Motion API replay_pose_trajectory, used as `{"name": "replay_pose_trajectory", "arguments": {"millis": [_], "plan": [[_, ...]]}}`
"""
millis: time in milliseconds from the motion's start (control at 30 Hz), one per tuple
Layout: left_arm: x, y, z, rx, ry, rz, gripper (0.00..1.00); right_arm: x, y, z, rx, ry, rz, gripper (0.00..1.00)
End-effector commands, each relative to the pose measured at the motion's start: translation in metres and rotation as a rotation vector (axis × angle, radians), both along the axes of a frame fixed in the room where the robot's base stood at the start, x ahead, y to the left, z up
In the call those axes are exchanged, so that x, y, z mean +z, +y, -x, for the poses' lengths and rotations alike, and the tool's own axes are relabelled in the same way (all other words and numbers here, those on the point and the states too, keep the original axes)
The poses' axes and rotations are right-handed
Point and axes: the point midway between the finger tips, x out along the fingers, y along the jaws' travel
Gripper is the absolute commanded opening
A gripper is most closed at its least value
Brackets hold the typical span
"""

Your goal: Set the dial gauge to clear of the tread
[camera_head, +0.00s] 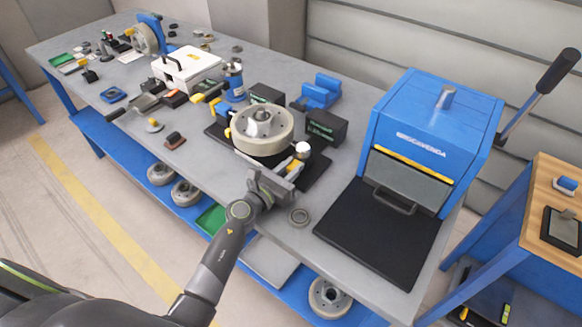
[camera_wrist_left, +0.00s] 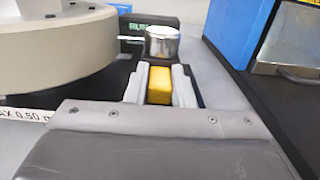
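A cream wheel (camera_head: 262,128) with a grey hub sits on a dark fixture plate on the bench. At its front right stands a small round silver-topped part (camera_head: 302,149), which looks like the dial gauge, with a yellow block (camera_head: 295,166) in front of it. My left gripper (camera_head: 287,175) is at this block. In the left wrist view, its fingers (camera_wrist_left: 160,88) lie close on both sides of the yellow block (camera_wrist_left: 158,84), with no clear gap. The silver part (camera_wrist_left: 162,43) is just beyond, right of the wheel (camera_wrist_left: 55,40). The dial face is hidden. My right gripper is out of view.
A small display box (camera_head: 325,127) stands behind the gauge. A blue machine (camera_head: 432,135) with a black plate stands to the right. A white strip (camera_wrist_left: 25,115) reads "MAX 0.50 m".

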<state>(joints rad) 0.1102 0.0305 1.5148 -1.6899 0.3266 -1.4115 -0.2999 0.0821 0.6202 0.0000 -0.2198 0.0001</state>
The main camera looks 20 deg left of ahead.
Motion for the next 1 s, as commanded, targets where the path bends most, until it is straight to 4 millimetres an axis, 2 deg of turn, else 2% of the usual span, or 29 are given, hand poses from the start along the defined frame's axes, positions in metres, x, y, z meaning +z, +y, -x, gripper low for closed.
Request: {"name": "replay_pose_trajectory", "arguments": {"millis": [33,100,367,633,900,933,1000], "plan": [[0.000,0.000,0.000,0.000,0.000,0.000,0.07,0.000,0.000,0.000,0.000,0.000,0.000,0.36],[0.000,0.000,0.000,0.000,0.000,0.000,0.00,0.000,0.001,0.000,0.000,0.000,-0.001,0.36],[0.000,-0.003,0.001,0.000,0.001,0.002,0.00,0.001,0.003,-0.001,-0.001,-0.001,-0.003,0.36],[0.000,-0.031,0.012,0.000,0.001,0.004,0.00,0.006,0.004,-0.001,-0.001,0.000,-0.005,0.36],[-0.001,-0.033,0.013,-0.003,0.003,0.002,0.00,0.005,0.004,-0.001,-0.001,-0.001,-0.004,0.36],[-0.001,-0.033,0.013,-0.003,0.003,0.002,0.24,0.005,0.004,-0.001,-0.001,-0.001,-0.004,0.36],[-0.001,-0.033,0.012,-0.003,0.003,0.002,0.34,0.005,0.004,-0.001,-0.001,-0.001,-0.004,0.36]]}}
